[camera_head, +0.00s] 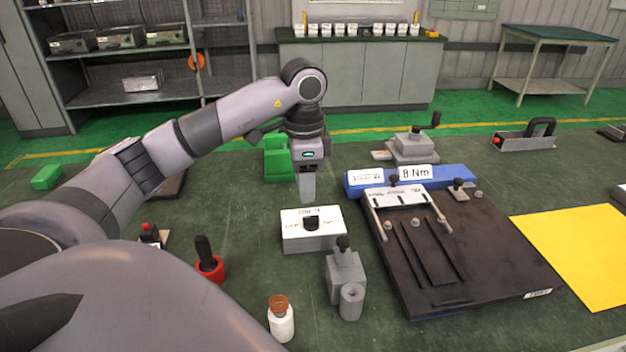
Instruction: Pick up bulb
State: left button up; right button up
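My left gripper (307,187) points straight down above the back edge of a white box (325,240) with a dark knob-like part (311,222) on top. Its fingers show as one narrow grey block, so I cannot tell whether they are open or hold anything. No clear light bulb shows. A small white bottle with a brown top (281,322) stands upright at the front, apart from the gripper. I cannot tell whether either is the bulb. My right gripper is not in view.
A grey clamp-like block (345,280) stands right of the bottle. A dark board with rods (480,250) fills the right-centre, with a blue bar (455,178) behind it. A yellow sheet (580,245) lies at right. Green blocks (278,160) stand behind the gripper.

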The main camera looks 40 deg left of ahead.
aim_at(280, 312)
jog(key=k, duration=1)
